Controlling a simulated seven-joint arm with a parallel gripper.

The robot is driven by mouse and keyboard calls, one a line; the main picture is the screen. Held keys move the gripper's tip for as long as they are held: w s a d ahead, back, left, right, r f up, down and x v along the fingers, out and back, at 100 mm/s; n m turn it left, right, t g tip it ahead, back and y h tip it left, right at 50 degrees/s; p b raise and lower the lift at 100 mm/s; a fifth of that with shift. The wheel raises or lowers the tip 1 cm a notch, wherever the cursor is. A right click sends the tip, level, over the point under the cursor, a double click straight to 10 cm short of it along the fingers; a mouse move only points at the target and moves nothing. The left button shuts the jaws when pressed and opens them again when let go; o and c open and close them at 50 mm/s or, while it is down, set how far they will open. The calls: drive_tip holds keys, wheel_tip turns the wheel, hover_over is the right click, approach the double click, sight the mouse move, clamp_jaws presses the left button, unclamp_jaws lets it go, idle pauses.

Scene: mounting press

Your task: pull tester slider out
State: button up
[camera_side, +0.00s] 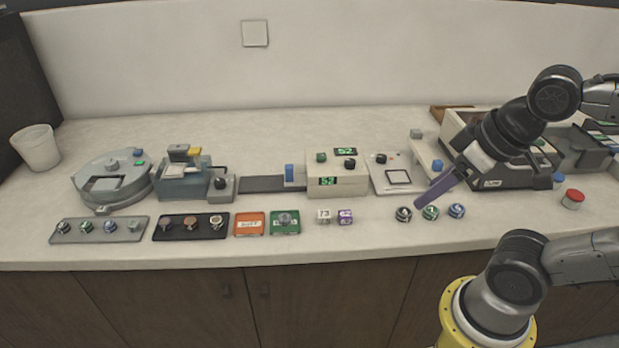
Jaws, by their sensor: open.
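The tester appears to be the cream box (335,181) with green "52" readouts and dark knobs, in the middle of the counter. A dark flat rail (262,184) runs out from its left side. A blue upright block (289,174), which looks like the slider's handle, stands on the rail close to the box's left side. My gripper (419,203) is to the right of the tester, well apart from the blue block. Its long purple fingers point down and left above the counter. It is open, and I see nothing held in it.
Several small round mounts (430,212) lie just below my fingers. A white panel (390,175) stands between my gripper and the tester. Numbered cubes (324,216) and orange and green trays (249,224) lie in front. A grey-blue machine (184,180) stands left of the rail.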

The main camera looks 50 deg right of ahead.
drive_tip(key=shift+c, duration=0.5)
drive_tip(key=w+r+m, duration=0.4)
drive_tip(key=w+r, duration=0.5)
drive_tip(key=r, duration=0.2)
drive_tip(key=m+g, duration=0.5)
drive_tip(key=g, duration=0.1)
hover_over(289, 166)
wheel_tip(289, 166, down, 16)
wheel_tip(289, 166, down, 14)
drive_tip(key=shift+r, duration=0.2)
